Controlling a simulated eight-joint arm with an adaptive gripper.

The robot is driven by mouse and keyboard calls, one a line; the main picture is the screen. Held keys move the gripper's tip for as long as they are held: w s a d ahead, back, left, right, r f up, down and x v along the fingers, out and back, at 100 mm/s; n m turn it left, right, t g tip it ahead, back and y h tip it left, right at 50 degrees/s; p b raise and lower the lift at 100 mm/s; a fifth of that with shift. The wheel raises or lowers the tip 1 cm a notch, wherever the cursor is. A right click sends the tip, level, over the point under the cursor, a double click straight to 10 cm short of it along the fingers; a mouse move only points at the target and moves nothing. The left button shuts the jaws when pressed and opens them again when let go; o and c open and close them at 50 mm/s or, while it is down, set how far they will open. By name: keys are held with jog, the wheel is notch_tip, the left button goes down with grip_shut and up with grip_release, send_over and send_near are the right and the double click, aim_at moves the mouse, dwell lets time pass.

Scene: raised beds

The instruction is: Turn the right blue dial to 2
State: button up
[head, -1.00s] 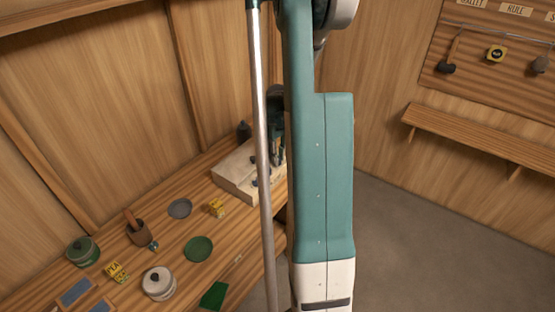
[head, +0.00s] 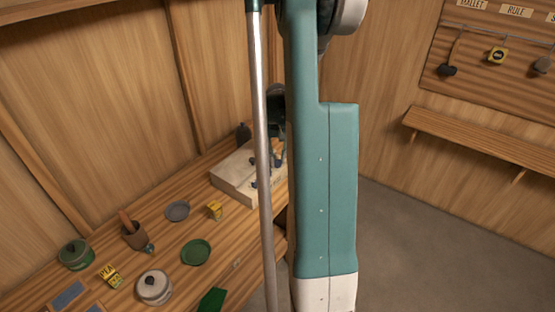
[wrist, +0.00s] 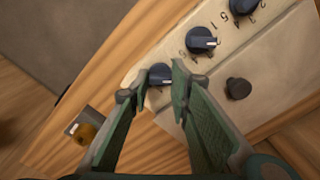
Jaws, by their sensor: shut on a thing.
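A pale control panel (wrist: 280,60) fills the right of the wrist view and carries a row of dark blue dials. The end dial (wrist: 160,73) sits between the fingertips of my gripper (wrist: 158,80), which is shut on it. The middle dial (wrist: 201,41) and a far dial (wrist: 243,6) are free, with printed digits beside them. The gripped dial's pointer and digits are mostly hidden by the fingers. In the head view the panel (head: 232,178) stands at the bench's far end, partly behind my arm.
A black round knob (wrist: 238,88) is on the panel beside the dials. An amber thing on a plate (wrist: 86,131) lies at lower left. On the bench are a yellow block (head: 215,210), a grey disc (head: 177,211), a green dish (head: 195,252) and a lidded white pot (head: 154,287).

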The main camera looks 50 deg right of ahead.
jog(key=o, duration=0.9)
jog(key=shift+n+p, duration=0.3)
jog(key=shift+n, duration=0.2)
